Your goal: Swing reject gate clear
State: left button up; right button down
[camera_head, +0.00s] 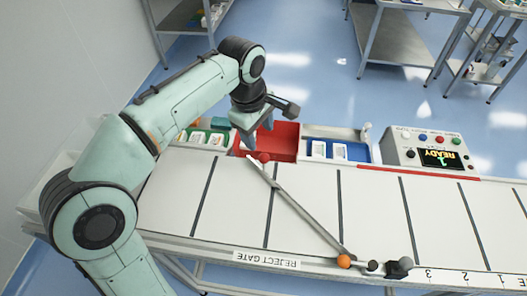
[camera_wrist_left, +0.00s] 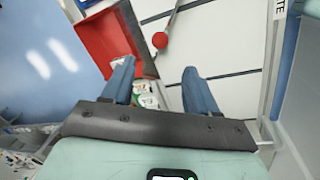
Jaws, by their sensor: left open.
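The reject gate (camera_head: 300,208) is a grey bar lying diagonally across the white conveyor (camera_head: 365,205). A red knob (camera_head: 263,157) sits at its far end, by the red bin, and an orange ball (camera_head: 344,261) near its other end, at the front rail. My left gripper (camera_head: 250,138) is open and empty, just above and beside the red knob. In the left wrist view, the red knob (camera_wrist_left: 160,40) shows beyond the gap between the two blue fingers (camera_wrist_left: 158,68), apart from both. My right gripper is not in view.
A control box (camera_head: 430,150) with buttons and a "READY" display stands at the right. A "REJECT GATE" label (camera_head: 267,260) is on the front rail.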

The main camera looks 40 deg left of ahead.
aim_at(264, 156)
pick_arm(q)
jog(key=f, duration=0.3)
jog(key=w+f+b, duration=0.1)
jog(key=f, duration=0.3)
jog(key=w+f, duration=0.1)
jog(key=f, duration=0.3)
jog(key=shift+w+f+b, duration=0.1)
jog(key=shift+f+b, duration=0.05)
jog(key=shift+b, duration=0.25)
grip_shut()
